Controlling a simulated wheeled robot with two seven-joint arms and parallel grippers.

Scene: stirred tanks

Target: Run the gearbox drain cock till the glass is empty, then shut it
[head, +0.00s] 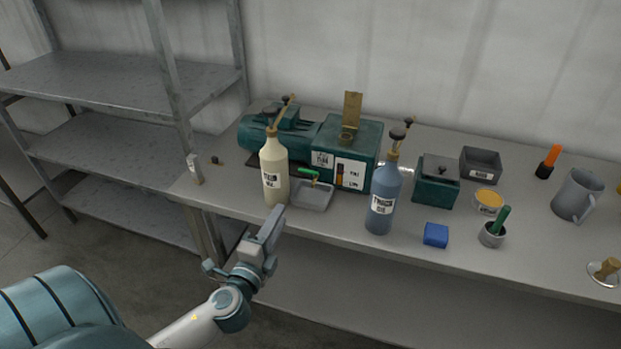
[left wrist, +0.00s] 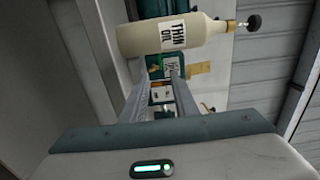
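The teal gearbox (head: 346,145) stands on the bench with its brass filler flap up. A cock with a green handle (head: 308,172) sticks out of its front above a shallow grey tray (head: 312,194). A dark and amber sight strip (head: 339,175), perhaps the glass, is beside the white labels; its level is too small to read. My left gripper (head: 272,228) is in front of the bench edge, below the cream bottle and apart from the cock. In the left wrist view its fingers (left wrist: 160,92) are apart with nothing held, the gearbox beyond them. My right gripper is out of view.
The cream thin-oil bottle (head: 273,172) stands just left of the tray and close to my gripper. A blue oil bottle (head: 383,200) stands right of the gearbox. A blue block (head: 436,235), teal box (head: 437,182), yellow-lidded tin (head: 488,202) and grey mug (head: 578,195) are farther right.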

